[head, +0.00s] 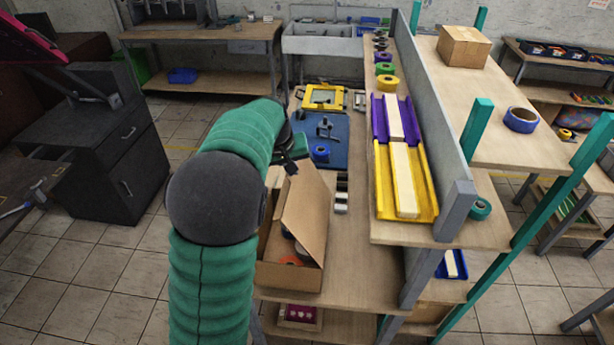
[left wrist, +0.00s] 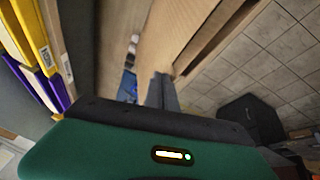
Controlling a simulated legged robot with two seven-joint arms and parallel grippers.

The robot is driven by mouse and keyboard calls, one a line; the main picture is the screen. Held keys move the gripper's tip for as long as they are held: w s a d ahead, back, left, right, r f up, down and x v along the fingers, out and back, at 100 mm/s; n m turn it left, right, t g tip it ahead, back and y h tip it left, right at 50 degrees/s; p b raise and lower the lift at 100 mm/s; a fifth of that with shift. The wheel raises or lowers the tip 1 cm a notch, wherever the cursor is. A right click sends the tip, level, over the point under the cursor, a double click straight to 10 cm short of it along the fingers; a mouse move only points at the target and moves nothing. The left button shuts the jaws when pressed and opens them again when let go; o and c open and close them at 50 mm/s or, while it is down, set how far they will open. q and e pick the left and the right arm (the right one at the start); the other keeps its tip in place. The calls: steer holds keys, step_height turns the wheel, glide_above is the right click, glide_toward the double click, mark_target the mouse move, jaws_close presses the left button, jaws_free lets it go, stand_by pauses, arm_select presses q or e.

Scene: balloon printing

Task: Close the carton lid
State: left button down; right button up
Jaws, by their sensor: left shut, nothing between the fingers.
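The brown cardboard carton (head: 288,277) stands on the wooden bench in the head view, with orange and dark round items visible inside. Its lid (head: 308,212) is partly raised and leans over the carton's right side, leaving the left side open. My left gripper (head: 291,168) is at the far upper end of the lid; its fingers are small and partly hidden by my wrist, and whether they touch the lid is unclear. In the left wrist view, the shut, empty fingers (left wrist: 159,90) are beside a brown cardboard panel (left wrist: 178,28). My right gripper is not in view.
A blue mat (head: 333,128) with a yellow frame lies behind the carton. Purple and yellow trays (head: 428,180) stand on a raised shelf to the right. Small black and white items (head: 341,193) lie beside the carton. Floor is open left of the bench.

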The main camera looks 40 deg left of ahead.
arm_select(q)
steer(key=s+a+f+n+t+h+b, duration=0.1)
steer(key=s+a+f+t+h+b, duration=0.1)
steer(key=a+f+b, duration=0.2)
steer(key=s+a+f+t+h+b, duration=0.2)
steer(key=a+f+b, duration=0.3)
steer(key=f, duration=0.6)
steer(key=s+a+f+n+t+h+b, duration=0.1)
steer(key=s+a+f+t+h+b, duration=0.1)
steer(key=s+a+f+h+b, duration=0.2)
step_height(320, 180, down, 4)
steer(key=a+b, duration=0.1)
steer(key=b, duration=0.2)
steer(key=shift+s+n+b, duration=0.15)
steer(key=shift+n+b, duration=0.15)
steer(key=shift+b, duration=0.1)
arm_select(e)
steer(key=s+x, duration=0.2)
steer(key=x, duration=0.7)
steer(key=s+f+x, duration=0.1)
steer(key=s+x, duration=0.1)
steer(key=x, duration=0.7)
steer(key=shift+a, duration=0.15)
arm_select(q)
steer(key=shift+s+a+f, duration=0.1)
steer(key=shift+a+f, duration=0.05)
steer(key=shift+f, duration=0.1)
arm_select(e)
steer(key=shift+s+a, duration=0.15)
